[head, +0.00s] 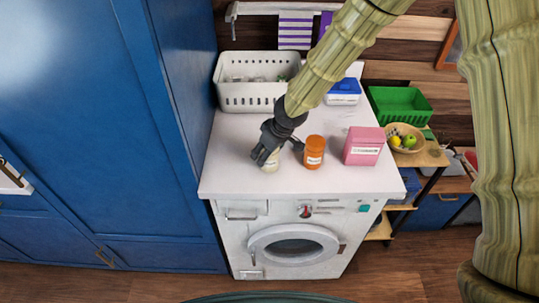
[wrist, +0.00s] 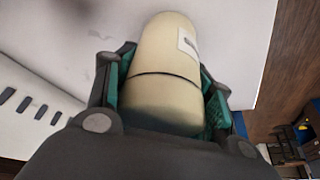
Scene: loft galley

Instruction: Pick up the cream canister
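The cream canister (head: 271,162) stands on the white top of the washing machine (head: 235,180), near its front left. My gripper (head: 277,152) comes down over it from above and hides its upper part in the head view. In the wrist view the canister (wrist: 165,75) fills the space between the two fingers of my gripper (wrist: 168,85), with a dark seam around it and a white label on its side. The teal pads lie against both its sides with no clear gap. I cannot tell whether its base touches the surface.
An orange bottle (head: 314,151) stands close on the right, then a pink box (head: 363,146). A white basket (head: 252,99) and a blue-and-white tub (head: 343,92) are behind. A tall blue cabinet (head: 120,130) borders the left. The front strip of the top is clear.

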